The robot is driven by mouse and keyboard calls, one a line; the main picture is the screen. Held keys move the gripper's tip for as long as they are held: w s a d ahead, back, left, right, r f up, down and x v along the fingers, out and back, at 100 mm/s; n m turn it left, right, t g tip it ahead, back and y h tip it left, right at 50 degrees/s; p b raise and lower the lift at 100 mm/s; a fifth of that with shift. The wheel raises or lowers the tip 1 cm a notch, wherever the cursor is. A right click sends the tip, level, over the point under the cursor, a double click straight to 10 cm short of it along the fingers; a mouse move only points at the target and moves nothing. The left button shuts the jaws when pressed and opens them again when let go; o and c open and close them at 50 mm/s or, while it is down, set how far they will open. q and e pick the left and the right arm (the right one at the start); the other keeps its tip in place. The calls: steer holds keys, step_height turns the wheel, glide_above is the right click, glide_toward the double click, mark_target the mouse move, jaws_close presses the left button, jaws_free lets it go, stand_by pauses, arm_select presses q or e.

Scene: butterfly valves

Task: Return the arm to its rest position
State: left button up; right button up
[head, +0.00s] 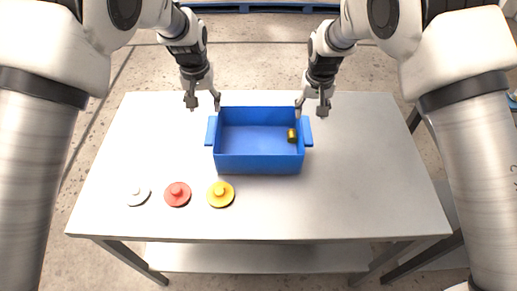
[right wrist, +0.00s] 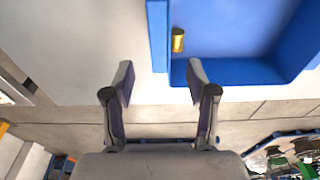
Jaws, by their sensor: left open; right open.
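My left gripper (head: 203,101) is open and empty, above the far edge of the table, just left of the blue bin's far left corner. My right gripper (head: 313,106) is open and empty, near the bin's far right corner. In the right wrist view its two fingers (right wrist: 158,84) are spread apart with nothing between them. Both arms come in from the upper sides of the head view.
A blue bin (head: 258,163) with side handles stands on the grey table (head: 370,190). A small brass cylinder (head: 291,135) lies inside, at its right. A white disc (head: 137,196), a red disc (head: 177,194) and a yellow disc (head: 220,194) lie front left. The table's right side is clear.

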steer(key=shift+r, duration=0.9)
steer(key=shift+s+r, duration=0.1)
